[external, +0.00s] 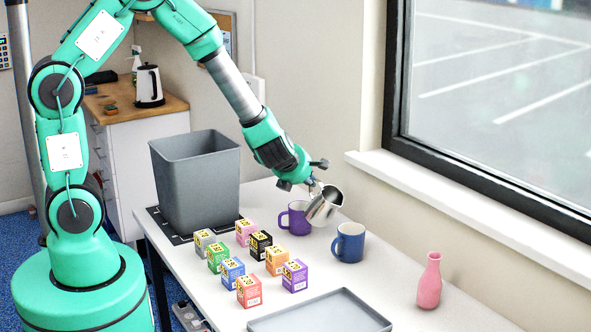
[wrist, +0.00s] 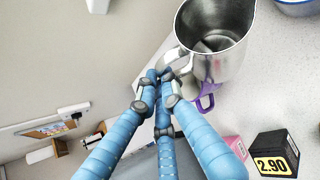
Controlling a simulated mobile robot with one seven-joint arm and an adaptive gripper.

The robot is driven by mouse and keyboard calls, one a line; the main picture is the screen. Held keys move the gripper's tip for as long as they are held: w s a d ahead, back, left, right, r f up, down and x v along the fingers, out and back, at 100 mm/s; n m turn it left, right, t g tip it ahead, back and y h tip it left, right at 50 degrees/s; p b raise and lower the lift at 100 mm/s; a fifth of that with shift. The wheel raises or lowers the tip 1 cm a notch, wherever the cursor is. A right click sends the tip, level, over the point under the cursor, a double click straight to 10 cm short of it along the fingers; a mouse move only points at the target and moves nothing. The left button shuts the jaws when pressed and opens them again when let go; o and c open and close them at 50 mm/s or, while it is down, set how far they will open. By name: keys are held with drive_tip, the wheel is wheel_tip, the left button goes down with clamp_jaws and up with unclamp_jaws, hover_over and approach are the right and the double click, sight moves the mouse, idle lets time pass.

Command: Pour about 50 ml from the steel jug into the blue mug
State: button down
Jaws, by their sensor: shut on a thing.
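My gripper (external: 314,184) is shut on the handle of the steel jug (external: 322,208). The jug is held above the white table and tilted, its mouth facing up and to the right. In the wrist view the jug (wrist: 213,45) shows its open mouth and its handle between my fingers (wrist: 163,80). The blue mug (external: 348,243) stands upright on the table, right of and below the jug, apart from it. A small part of the blue mug (wrist: 298,7) shows at the top right of the wrist view. No stream of liquid shows.
A purple mug (external: 296,218) stands just behind and left of the jug, partly covered by it. Several small coloured cartons (external: 261,245) stand left of the mugs. A grey bin (external: 197,182) stands further left, a grey tray (external: 262,325) in front, a pink vase (external: 429,282) at right.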

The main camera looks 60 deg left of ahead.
drive_tip(key=a+h+b, duration=0.1)
drive_tip(key=b, duration=0.2)
drive_tip(key=a+n+h+b, duration=0.1)
drive_tip(key=a+b, duration=0.1)
drive_tip(key=b, duration=0.1)
drive_tip(key=a+n+h+b, duration=0.1)
drive_tip(key=b, duration=0.2)
drive_tip(key=shift+s+a+f+h, duration=0.3)
drive_tip(key=shift+a+f+h, duration=0.05)
drive_tip(key=shift+a+h, duration=0.05)
drive_tip(key=shift+a, duration=0.1)
drive_tip(key=shift+a+f+n+h, duration=0.15)
drive_tip(key=shift+a+n+h, duration=0.35)
drive_tip(key=shift+h, duration=0.2)
idle(1.1)
